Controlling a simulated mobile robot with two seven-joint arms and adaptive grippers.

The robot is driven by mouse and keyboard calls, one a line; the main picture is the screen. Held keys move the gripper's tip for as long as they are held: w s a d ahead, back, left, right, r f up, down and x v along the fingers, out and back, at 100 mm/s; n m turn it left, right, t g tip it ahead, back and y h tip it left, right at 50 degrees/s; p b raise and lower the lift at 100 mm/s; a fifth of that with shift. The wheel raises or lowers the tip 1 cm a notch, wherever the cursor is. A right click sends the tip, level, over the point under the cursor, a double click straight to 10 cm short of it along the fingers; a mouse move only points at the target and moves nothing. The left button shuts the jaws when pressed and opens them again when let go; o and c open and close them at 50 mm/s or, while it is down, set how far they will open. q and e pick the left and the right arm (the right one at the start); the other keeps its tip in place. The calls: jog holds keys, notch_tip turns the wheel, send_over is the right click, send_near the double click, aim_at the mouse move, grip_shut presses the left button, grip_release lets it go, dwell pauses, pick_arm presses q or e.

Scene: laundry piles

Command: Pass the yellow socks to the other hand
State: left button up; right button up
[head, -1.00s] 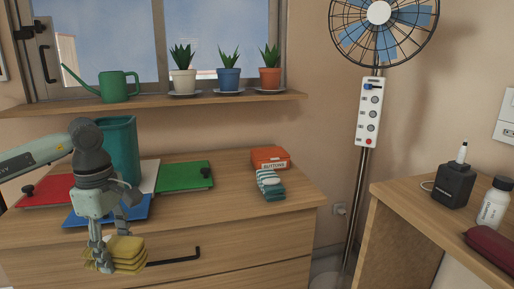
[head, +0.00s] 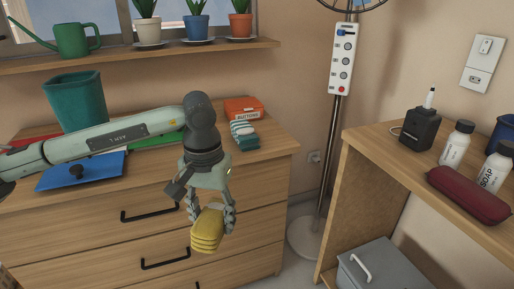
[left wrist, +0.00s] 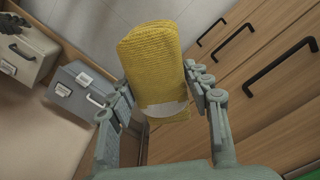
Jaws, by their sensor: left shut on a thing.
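The yellow socks (head: 207,231) are a folded, layered bundle. My left gripper (head: 212,215) is shut on them, with a finger on either side, and holds them in the air in front of the drawers. In the left wrist view the socks (left wrist: 155,65) show as a ribbed yellow bundle with a pale band at the near end, between the fingers of the left gripper (left wrist: 163,108). My right gripper is not in the head view, and I cannot make it out in the left wrist view.
The wooden dresser (head: 262,165) stands behind the socks, with a teal bin (head: 75,100), an orange box (head: 243,108) and striped folded cloth (head: 244,134) on top. A desk (head: 400,165) stands at right, with a grey box (head: 385,270) below. Floor shows between them.

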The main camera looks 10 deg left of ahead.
pick_arm(q)
jog(key=s+d+r+m, duration=0.2)
jog(key=d+r+m, duration=0.4)
jog(key=d+r, duration=0.45)
jog(key=w+d+f+m, duration=0.2)
jog(key=d+f+m, duration=0.3)
jog(key=f, duration=0.1)
jog(key=s+a+r+n, duration=0.2)
jog(key=a+r+n, duration=0.6)
jog(key=r, duration=0.3)
jog(key=w+d+n, duration=0.4)
jog(key=d, duration=0.5)
jog(key=shift+d, duration=0.4)
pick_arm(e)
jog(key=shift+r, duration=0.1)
pick_arm(q)
jog(key=shift+w+f, duration=0.1)
